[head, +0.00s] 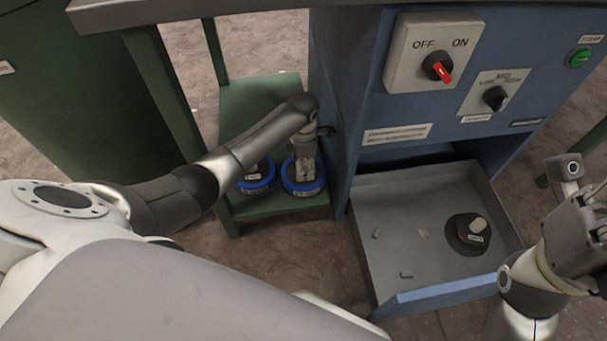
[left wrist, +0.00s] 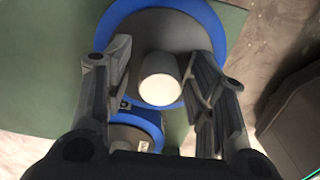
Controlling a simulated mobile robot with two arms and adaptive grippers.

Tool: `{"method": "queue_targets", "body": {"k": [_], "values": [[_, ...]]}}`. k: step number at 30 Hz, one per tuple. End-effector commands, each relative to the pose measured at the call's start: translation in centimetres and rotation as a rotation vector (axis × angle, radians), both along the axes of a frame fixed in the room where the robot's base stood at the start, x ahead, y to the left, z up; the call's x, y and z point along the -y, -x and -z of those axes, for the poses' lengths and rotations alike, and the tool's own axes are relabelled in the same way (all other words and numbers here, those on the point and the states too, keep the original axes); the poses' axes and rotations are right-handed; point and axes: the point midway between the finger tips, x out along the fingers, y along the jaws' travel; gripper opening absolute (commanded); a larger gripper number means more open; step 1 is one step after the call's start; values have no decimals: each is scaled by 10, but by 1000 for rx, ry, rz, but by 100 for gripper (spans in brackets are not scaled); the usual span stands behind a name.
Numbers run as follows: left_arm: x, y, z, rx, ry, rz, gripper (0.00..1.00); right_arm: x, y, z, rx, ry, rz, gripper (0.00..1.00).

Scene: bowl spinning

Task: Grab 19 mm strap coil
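Two strap coils with blue rims sit side by side on the low green shelf. The right coil (head: 290,187) is under my left gripper (head: 303,150), which points down at it. In the left wrist view this coil (left wrist: 205,22) has a dark top and a pale upright hub (left wrist: 160,80). The left gripper's fingers (left wrist: 155,65) are apart on either side of the hub, with gaps visible. The left coil (head: 256,182) carries a white label; it also shows in the left wrist view (left wrist: 150,120). I cannot read its size. My right gripper (head: 585,205) is at the right edge, its fingers unclear.
A blue machine (head: 345,120) with switches stands right of the shelf. The green shelf (head: 240,100) has bare room behind the coils. A tabletop edge (head: 150,10) overhangs it.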

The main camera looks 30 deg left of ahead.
Motion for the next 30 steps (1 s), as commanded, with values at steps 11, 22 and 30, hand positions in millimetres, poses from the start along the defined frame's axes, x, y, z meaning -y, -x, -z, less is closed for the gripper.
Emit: {"method": "queue_targets", "body": {"k": [11, 22, 30], "values": [[0, 0, 0, 0, 0, 0, 0, 0, 0, 0, 0, 0, 0, 33], [0, -1, -1, 3, 0, 0, 0, 0, 0, 0, 0, 0, -1, 33], [0, -1, -5, 3, -1, 1, 0, 0, 0, -2, 1, -1, 0, 33]]}}
